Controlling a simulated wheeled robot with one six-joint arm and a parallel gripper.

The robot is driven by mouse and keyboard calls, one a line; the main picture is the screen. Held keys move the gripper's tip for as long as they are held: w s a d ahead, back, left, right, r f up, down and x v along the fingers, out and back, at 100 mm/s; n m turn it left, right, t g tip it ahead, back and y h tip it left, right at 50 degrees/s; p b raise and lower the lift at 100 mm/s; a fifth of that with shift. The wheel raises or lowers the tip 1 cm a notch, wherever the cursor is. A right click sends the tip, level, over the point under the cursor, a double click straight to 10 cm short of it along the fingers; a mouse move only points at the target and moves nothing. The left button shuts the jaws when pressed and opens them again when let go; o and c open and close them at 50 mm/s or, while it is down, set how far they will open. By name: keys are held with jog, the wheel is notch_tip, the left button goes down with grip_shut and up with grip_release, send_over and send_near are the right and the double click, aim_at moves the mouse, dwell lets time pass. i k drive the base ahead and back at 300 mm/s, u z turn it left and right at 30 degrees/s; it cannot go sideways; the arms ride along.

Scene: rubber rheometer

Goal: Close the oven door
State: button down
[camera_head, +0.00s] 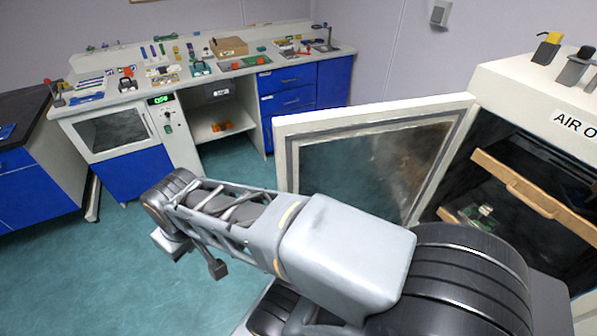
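The oven door (372,165) stands wide open, swung out to the left of the oven (525,90). It has a white frame and a large glass window. My arm crosses in front of its lower edge and hides part of it. My gripper (195,255) hangs at the left end of my arm, over the floor and left of the door. It looks apart from the door. Its fingers are small and partly hidden by the wrist, so I cannot tell their opening.
A wooden-coloured drawer or shelf front with a handle (530,195) shows inside the oven. Tools stand on the oven top (575,70). A workbench (215,72) with many items lines the back wall. The teal floor (70,270) at left is clear.

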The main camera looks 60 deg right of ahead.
aim_at(382, 160)
jog(key=i, duration=1.9)
jog(key=z, duration=3.15)
jog(key=k, duration=0.35)
jog(key=u, duration=0.35)
jog(key=i, duration=0.5)
